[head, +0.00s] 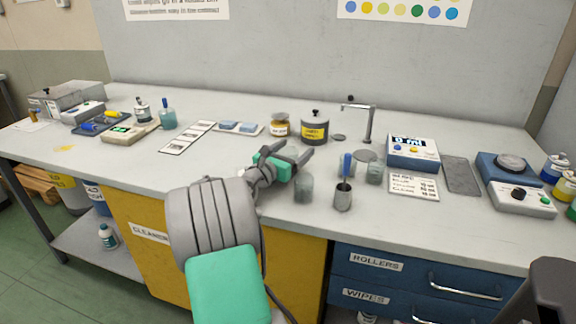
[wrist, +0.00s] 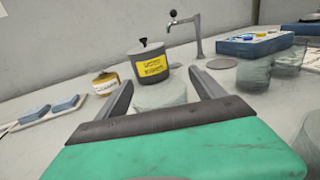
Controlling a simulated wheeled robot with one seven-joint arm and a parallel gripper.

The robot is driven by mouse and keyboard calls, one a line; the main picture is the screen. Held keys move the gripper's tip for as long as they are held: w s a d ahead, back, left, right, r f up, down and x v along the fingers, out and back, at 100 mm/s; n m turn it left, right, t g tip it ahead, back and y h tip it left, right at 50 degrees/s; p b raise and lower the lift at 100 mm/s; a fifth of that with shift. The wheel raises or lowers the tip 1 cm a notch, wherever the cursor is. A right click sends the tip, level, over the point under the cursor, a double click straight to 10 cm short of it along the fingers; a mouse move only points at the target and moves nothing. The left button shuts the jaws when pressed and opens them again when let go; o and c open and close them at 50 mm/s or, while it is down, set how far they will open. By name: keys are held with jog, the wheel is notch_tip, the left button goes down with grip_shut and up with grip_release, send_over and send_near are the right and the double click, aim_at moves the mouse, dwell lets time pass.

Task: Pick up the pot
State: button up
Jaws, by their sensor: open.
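The likeliest pot is a dark grey lidded pot (head: 314,132) with a yellow label and black knob. It stands upright toward the back of the bench, left of a tap. It also shows in the wrist view (wrist: 149,67), just beyond my fingertips. My gripper (head: 298,156) is open in front of the pot and apart from it. In the wrist view, my gripper's fingers (wrist: 163,86) point toward the pot, with a pale translucent vessel (wrist: 160,97) showing between them. Nothing is gripped.
A yellow-brown jar (head: 279,125) stands close left of the pot. The tap (head: 368,122) stands to its right. A glass beaker (head: 304,189) and a grey cup with a blue-handled tool (head: 343,197) stand nearer. A blue-and-white meter (head: 413,153) lies farther right.

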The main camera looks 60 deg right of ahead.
jog(key=shift+c, duration=0.3)
jog(key=c, duration=1.4)
jog(key=shift+r, duration=0.1)
